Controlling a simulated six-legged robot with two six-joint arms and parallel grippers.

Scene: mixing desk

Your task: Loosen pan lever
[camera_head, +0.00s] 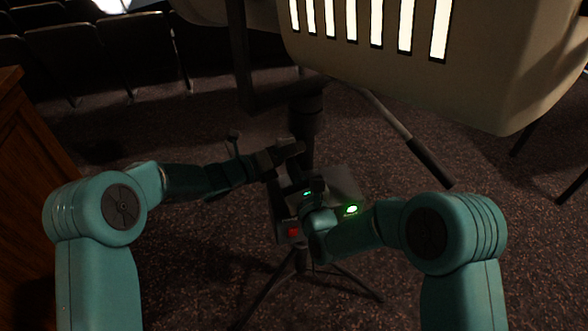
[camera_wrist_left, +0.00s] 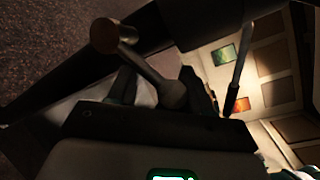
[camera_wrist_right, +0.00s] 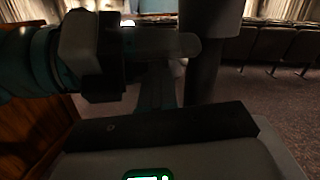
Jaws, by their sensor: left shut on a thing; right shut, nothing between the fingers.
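The pan lever (camera_wrist_left: 142,66) shows in the left wrist view as a short metal arm with a round brownish knob at one end. Its rounded lower end sits between the fingers of my left gripper (camera_wrist_left: 168,88), which is shut on it. In the head view my left gripper (camera_head: 290,151) is at the dark stand column (camera_head: 305,122), below the large lamp housing, and the lever cannot be made out there. My right gripper (camera_wrist_right: 160,82) is shut and empty, beside the column and just below the left gripper.
The pale lamp housing (camera_head: 420,65) with bright slots hangs over the workspace. A long handle with a dark grip (camera_head: 429,163) slants down to the right. Tripod legs (camera_head: 350,280) spread below. A wooden desk (camera_head: 30,150) stands left, and seats (camera_head: 70,55) stand behind.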

